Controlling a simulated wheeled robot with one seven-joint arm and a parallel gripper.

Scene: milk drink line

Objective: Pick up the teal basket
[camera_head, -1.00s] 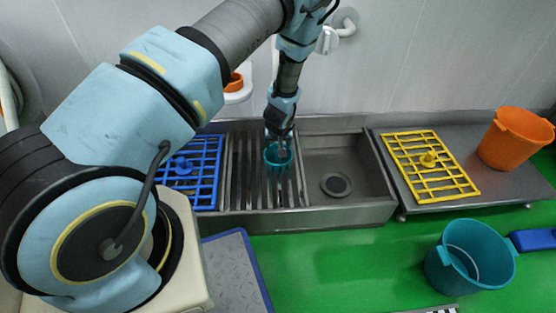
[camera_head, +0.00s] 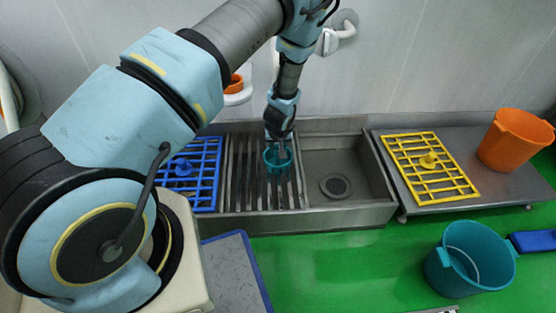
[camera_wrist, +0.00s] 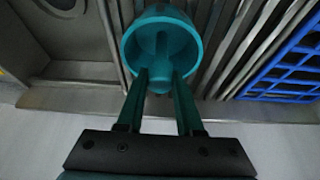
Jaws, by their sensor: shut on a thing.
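The teal basket (camera_head: 278,160) is a small round teal container on the slatted metal drainboard, left of the sink basin, in the head view. In the wrist view the basket (camera_wrist: 160,42) shows its open top, with an upright part in its middle. My gripper (camera_head: 279,140) reaches down to it from above. In the wrist view my gripper (camera_wrist: 159,76) has its two fingers at the basket's near side, shut on it. The exact contact is partly hidden. I cannot tell whether the basket's bottom touches the slats.
A sink basin (camera_head: 338,160) lies right of the drainboard. A blue rack (camera_head: 195,178) is on its left. A yellow rack (camera_head: 428,160) and an orange bucket (camera_head: 514,140) stand on the right table. A larger teal bucket (camera_head: 468,262) stands on the green floor.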

